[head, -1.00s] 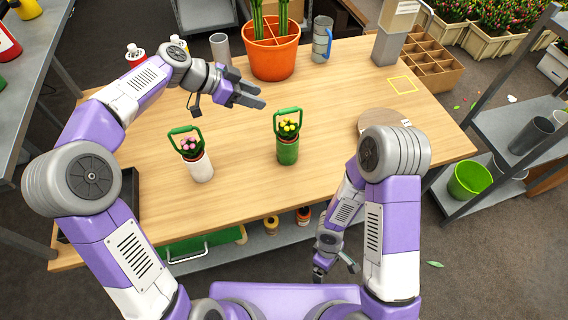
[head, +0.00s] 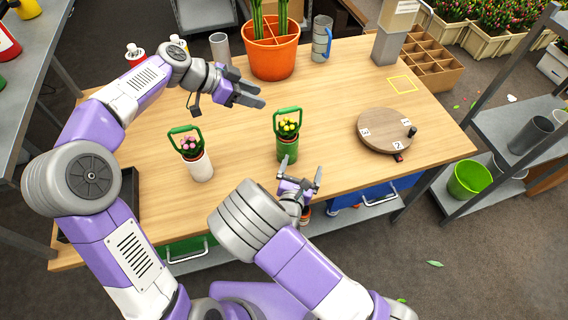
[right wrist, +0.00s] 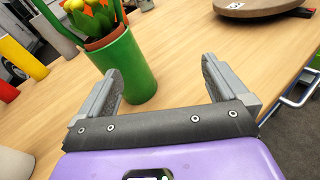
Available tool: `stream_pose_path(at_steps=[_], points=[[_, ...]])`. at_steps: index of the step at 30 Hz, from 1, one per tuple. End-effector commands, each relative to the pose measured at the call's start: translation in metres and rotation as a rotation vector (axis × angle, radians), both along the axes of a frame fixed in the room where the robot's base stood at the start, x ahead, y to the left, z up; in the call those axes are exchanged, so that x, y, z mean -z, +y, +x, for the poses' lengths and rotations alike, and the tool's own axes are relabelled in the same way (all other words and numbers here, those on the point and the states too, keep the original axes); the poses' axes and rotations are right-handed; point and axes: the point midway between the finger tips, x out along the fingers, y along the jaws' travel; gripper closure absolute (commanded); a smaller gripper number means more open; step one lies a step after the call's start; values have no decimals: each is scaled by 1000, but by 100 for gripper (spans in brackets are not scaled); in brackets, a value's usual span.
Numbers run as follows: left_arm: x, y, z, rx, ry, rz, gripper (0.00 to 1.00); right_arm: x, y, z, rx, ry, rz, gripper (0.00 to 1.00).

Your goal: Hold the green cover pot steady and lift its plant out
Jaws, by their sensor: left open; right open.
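The green cover pot (head: 287,151) stands upright near the middle of the wooden table. A plant with yellow flowers (head: 288,126) sits in it, with a green hoop handle (head: 288,111) rising above. The pot (right wrist: 129,68) also shows in the right wrist view, close beyond the left finger, with its inner brown pot rim and flowers cut off at the top. My right gripper (head: 300,171) is open and empty at the table's front edge, just in front and to the right of the pot. My left gripper (head: 250,91) is open and empty above the table, behind and left of the pot.
A white pot (head: 200,168) with pink flowers and a green handle stands to the left. A round wooden turntable (head: 384,131) lies to the right. A large orange pot (head: 273,57), a grey cylinder (head: 220,48) and a blue-grey container (head: 322,40) stand at the back. The table between pot and turntable is clear.

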Motion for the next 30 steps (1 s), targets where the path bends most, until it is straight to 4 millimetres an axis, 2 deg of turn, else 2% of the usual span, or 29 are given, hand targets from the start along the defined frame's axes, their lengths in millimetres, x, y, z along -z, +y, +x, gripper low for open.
stream_pose_path(at_steps=[1,3,8,14,24,30], points=[[0,0,0,0,0,0,57,-6,18,1,-57,-32,-53,0],[0,0,0,0,0,0,57,-12,34,2,-111,-68,-109,0],[0,0,0,0,0,0,57,-19,52,3,-167,-109,-167,0],[0,0,0,0,0,0,57,-19,51,25,-171,-112,-171,0],[0,0,0,0,0,0,57,-19,45,89,-169,-111,-169,0],[0,0,0,0,0,0,57,-19,42,113,-168,-108,-169,0]])
